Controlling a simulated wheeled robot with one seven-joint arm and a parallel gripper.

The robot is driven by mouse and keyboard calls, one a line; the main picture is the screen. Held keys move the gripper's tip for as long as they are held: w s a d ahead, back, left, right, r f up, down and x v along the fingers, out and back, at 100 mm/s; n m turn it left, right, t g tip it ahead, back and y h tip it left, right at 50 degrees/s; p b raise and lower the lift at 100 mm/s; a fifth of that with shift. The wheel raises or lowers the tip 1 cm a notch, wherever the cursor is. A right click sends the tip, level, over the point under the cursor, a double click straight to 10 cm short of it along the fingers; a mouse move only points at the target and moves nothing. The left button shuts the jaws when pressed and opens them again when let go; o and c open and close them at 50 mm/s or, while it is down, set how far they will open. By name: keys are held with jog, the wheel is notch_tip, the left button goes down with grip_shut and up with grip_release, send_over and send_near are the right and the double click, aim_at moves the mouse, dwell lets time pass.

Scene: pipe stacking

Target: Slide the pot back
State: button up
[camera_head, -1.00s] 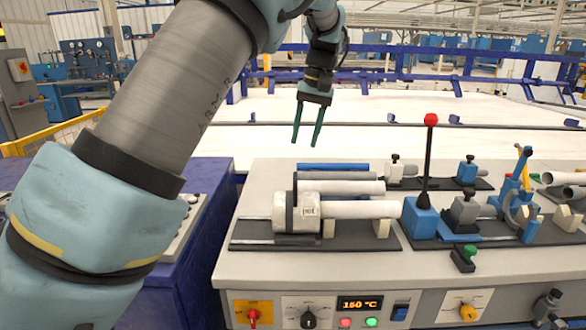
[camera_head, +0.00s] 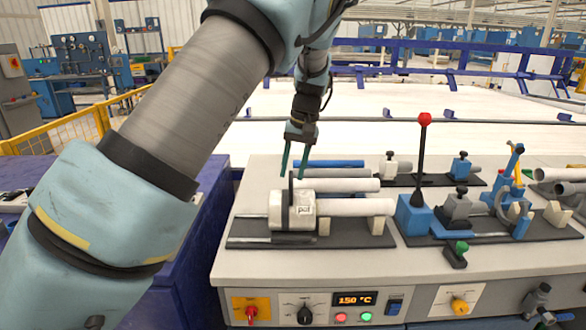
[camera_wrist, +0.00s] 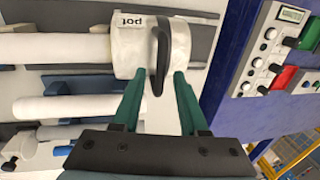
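The pot (camera_head: 278,211) is a white cylinder with a black band and handle, marked "pot", lying at the left end of a dark rail base (camera_head: 330,238). A white pipe (camera_head: 352,207) extends from its right side. My gripper (camera_head: 293,175) is open just above the pot's black handle (camera_head: 291,189). In the wrist view, the pot (camera_wrist: 183,45) is upside down in the picture, and the handle (camera_wrist: 160,62) reaches between my green fingertips (camera_wrist: 160,75), with no clear contact on either side. The pot's underside is hidden.
Behind the pot lie white pipes and a blue tube (camera_head: 336,164). To the right stand a red-knobbed lever (camera_head: 424,120) and blue and grey clamps (camera_head: 457,207). A blue control cabinet (camera_head: 190,245) borders the bench on the left. The panel display (camera_head: 355,299) reads 150 °C.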

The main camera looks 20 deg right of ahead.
grip_shut()
dwell(1.2)
